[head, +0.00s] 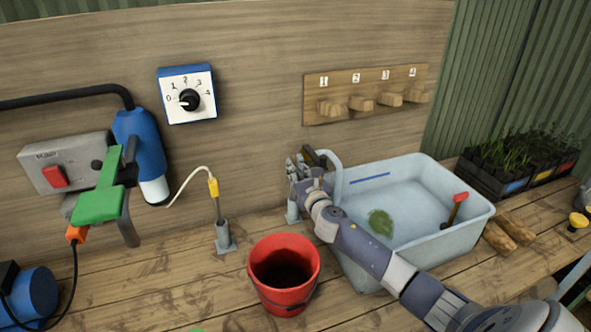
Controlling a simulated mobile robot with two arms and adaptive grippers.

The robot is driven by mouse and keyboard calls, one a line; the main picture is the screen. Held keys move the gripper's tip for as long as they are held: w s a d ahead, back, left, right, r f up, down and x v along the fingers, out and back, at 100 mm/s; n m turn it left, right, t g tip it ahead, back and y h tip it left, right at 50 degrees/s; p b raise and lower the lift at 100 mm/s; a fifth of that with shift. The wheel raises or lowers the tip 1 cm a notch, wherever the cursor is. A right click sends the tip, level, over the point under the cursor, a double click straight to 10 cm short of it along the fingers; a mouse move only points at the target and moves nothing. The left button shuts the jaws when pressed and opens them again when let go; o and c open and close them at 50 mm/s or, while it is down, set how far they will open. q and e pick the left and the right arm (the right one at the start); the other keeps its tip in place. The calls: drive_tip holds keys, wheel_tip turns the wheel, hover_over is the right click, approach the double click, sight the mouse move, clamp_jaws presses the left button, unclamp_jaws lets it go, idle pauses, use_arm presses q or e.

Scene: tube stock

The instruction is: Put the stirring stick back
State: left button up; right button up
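My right arm reaches in from the lower right. Its gripper (298,166) is at the left end of the pale blue tub (455,241), just above a small grey holder (293,212) on the bench. A short dark brown piece (318,157) shows right beside the fingers. I cannot tell whether it is the stirring stick, or whether the fingers are closed on it. A red-topped stick (457,207) with a dark lower end leans inside the tub at the right. My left gripper is not in view.
A probe with a yellow top (213,188) stands in a grey holder (225,239). A numbered peg rack (313,85) and a dial (187,94) are on the wall. Seedling trays (515,185) stand at right.

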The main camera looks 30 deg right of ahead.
drive_tip(key=o, duration=0.4)
drive_tip(key=v, duration=1.2)
drive_tip(key=shift+r+b, duration=0.15)
drive_tip(key=shift+b, duration=0.25)
